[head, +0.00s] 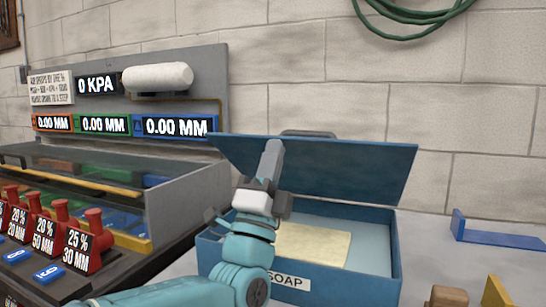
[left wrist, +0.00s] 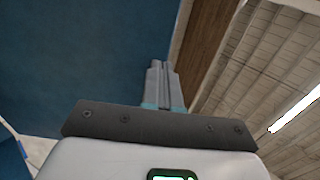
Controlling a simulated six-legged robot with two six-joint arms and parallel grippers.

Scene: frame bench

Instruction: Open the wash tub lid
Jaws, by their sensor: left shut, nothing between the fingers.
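The wash tub (head: 345,290) is a blue box with a SOAP label on its front. Its blue lid (head: 350,170) stands raised and leans back behind the opening, with a dark handle (head: 309,133) at its top edge. A pale yellow piece (head: 314,242) lies inside the tub. My left gripper (head: 270,155) is shut and empty, pointing up in front of the lid's left part. In the left wrist view its closed fingers (left wrist: 160,75) show beside the blue lid (left wrist: 80,55). I cannot tell whether they touch it. My right gripper is not in view.
A grey panel with readouts (head: 125,125) and a white roll (head: 157,77) stands at the left, above a clear-covered case and red levers (head: 93,230). A blue bracket (head: 500,235) lies right of the tub on the grey bench (head: 435,265). A green hose (head: 415,15) hangs on the wall.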

